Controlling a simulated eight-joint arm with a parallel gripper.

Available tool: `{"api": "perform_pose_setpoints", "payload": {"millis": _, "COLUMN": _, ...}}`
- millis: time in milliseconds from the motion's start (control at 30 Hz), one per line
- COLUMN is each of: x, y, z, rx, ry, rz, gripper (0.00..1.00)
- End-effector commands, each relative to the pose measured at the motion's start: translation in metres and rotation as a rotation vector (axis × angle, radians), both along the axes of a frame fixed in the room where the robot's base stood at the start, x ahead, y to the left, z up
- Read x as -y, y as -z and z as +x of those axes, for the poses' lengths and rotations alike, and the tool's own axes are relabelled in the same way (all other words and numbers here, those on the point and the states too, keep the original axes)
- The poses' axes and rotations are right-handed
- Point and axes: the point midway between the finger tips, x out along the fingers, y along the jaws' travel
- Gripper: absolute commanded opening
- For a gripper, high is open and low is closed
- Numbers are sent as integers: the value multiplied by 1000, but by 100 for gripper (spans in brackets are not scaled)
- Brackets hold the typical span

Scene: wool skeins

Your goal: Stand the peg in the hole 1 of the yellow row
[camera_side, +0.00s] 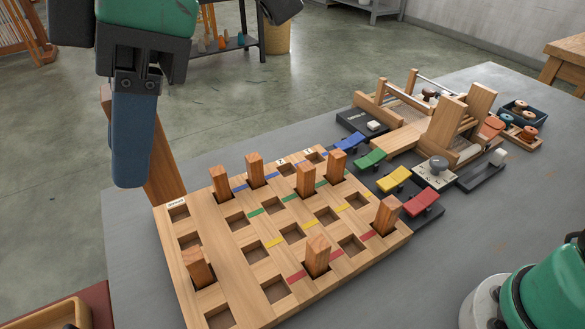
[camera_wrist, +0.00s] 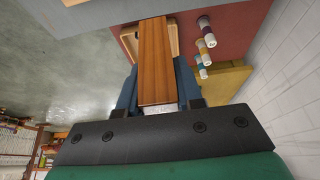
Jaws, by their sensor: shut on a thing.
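My gripper (camera_side: 135,165) is shut on a wooden peg (camera_side: 163,172), high at the left of the pegboard in the side view. One blue finger hides part of the peg. In the wrist view the peg (camera_wrist: 155,60) lies between the two blue fingers. The wooden board (camera_side: 228,250) has blue, green, yellow and red rows of square holes. Labels 1 (camera_side: 309,152) and 2 (camera_side: 281,161) show at its far edge, with 1 over the rightmost column. The yellow row's rightmost hole (camera_side: 357,201) is empty, as are its other holes.
Several pegs stand in the board, including a red-row peg (camera_side: 388,215) and a green-row peg (camera_side: 336,164) near the yellow row's right end. Coloured levers (camera_side: 393,180) and a wooden frame (camera_side: 450,125) lie beyond. Several small spools (camera_wrist: 206,40) show in the wrist view.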

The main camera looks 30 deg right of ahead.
Motion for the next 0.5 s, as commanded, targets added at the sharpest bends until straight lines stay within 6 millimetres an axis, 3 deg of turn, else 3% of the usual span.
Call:
{"api": "perform_pose_setpoints", "payload": {"millis": 167, "x": 48, "y": 27, "z": 40, "rx": 1, "ry": 19, "rz": -22, "gripper": 0}}
{"api": "perform_pose_setpoints", "payload": {"millis": 300, "x": 111, "y": 60, "z": 69, "rx": -3, "ry": 23, "rz": -34, "gripper": 0}}
{"api": "perform_pose_setpoints", "payload": {"millis": 500, "x": 200, "y": 104, "z": 77, "rx": -9, "ry": 18, "rz": -25, "gripper": 0}}
